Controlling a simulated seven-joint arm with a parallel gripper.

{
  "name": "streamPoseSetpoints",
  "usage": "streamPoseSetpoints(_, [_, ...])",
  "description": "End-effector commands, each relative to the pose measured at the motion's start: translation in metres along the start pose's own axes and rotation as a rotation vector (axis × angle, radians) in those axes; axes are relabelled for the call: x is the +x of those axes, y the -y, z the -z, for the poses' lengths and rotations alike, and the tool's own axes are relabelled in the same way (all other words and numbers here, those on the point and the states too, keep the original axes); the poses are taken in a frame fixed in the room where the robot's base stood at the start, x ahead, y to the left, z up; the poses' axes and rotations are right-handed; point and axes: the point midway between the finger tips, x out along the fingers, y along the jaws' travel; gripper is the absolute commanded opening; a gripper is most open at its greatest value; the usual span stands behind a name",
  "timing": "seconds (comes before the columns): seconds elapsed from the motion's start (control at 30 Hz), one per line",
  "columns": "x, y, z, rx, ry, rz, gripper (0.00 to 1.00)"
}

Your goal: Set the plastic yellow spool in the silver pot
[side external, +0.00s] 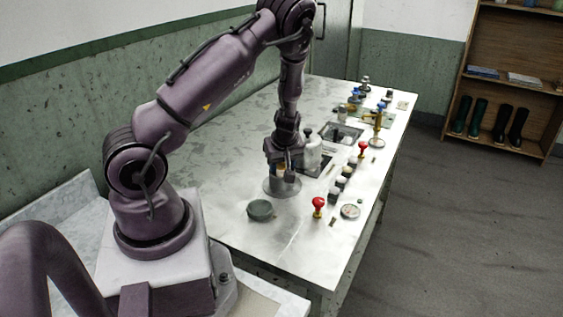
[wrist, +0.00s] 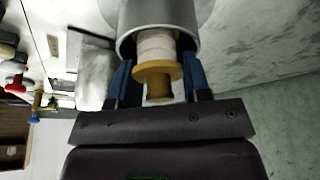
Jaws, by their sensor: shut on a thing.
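The yellow spool (wrist: 158,72), with yellow flanges and a pale wound middle, sits between the two blue fingers of my gripper (wrist: 157,66) in the wrist view. My gripper is shut on it. The silver pot (wrist: 160,14) is directly beyond the spool, and the spool's far end overlaps the pot's open mouth; I cannot tell whether it touches the inside. In the side view my gripper (side external: 281,172) points down over the silver pot (side external: 283,189), hiding most of the spool and part of the pot.
A dark green dish (side external: 260,210) stands in front of the pot. A white bottle (side external: 313,153) is close behind my gripper. The table's left part (side external: 235,130) is clear.

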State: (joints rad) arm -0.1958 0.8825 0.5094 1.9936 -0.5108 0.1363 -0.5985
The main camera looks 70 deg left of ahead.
Motion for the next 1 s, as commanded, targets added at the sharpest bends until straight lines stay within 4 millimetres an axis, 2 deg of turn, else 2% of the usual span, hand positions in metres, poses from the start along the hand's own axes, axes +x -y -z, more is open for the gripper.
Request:
streamPoseSetpoints(0.03, [0.031,0.003,-0.014,0.015,-0.013,0.021,0.21])
streamPoseSetpoints(0.4, [0.032,0.003,-0.015,0.014,-0.013,0.021,0.2])
streamPoseSetpoints(0.43, [0.032,0.003,-0.015,0.014,-0.013,0.021,0.46])
streamPoseSetpoints(0.5, [0.032,0.003,-0.015,0.014,-0.013,0.021,0.62])
streamPoseSetpoints(0.53, [0.032,0.003,-0.015,0.014,-0.013,0.021,0.62])
streamPoseSetpoints(0.57, [0.032,0.003,-0.015,0.014,-0.013,0.021,0.46])
streamPoseSetpoints(0.6, [0.032,0.003,-0.015,0.014,-0.013,0.021,0.53])
streamPoseSetpoints(0.8, [0.03,0.002,-0.014,0.015,-0.014,0.02,0.53])
streamPoseSetpoints(1.0, [0.016,0.001,-0.008,0.017,-0.014,0.019,0.53])
